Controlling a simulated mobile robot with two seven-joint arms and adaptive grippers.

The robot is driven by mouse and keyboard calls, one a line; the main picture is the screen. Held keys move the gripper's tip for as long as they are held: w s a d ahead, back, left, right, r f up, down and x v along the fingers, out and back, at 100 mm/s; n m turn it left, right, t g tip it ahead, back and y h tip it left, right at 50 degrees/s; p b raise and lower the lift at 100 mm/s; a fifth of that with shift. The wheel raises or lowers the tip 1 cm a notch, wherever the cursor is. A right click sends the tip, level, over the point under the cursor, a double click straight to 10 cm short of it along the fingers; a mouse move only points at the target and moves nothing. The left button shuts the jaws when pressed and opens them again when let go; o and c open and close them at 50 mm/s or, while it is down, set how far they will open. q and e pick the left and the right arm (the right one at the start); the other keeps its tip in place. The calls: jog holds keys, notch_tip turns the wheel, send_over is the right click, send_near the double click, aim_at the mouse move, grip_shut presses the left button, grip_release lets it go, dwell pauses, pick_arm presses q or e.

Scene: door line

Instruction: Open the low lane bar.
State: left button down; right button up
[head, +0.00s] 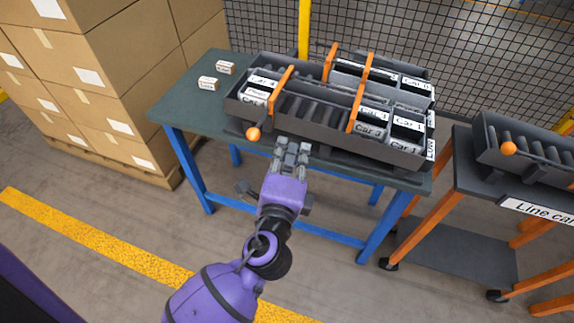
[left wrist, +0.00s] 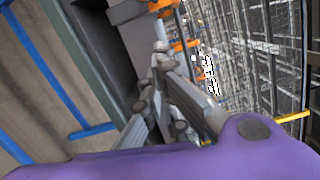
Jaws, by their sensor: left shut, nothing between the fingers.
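A dark grey lane rack (head: 309,126) stands on the workbench, with roller lanes and orange bars across it. One orange bar (head: 281,90) crosses the front lane near its left end. A long orange bar (head: 360,94) crosses farther right, and another orange bar (head: 330,62) stands at the back lane. A round orange knob (head: 253,133) sticks out at the rack's front left. I cannot tell which bar is the low one. My left gripper (head: 293,143) is shut and empty at the rack's front side, right of the knob. Its fingers also show in the left wrist view (left wrist: 160,55).
Labelled boxes (head: 408,127) sit in the lanes. Two small white-labelled blocks (head: 207,84) lie on the bench's (head: 185,108) left part. Stacked cartons (head: 110,80) stand left, and a line cart (head: 470,180) with another rack stands right. A mesh fence (head: 480,50) is behind.

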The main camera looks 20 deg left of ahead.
pick_arm(q)
jog(key=shift+s+a+r+p, duration=0.1)
jog(key=shift+a+r+p, duration=0.1)
jog(key=shift+a, duration=0.75)
jog(key=shift+s+a+r+p, duration=0.1)
jog(key=shift+a+p, duration=0.05)
jog(key=shift+a, duration=0.75)
jog(key=shift+a, duration=0.1)
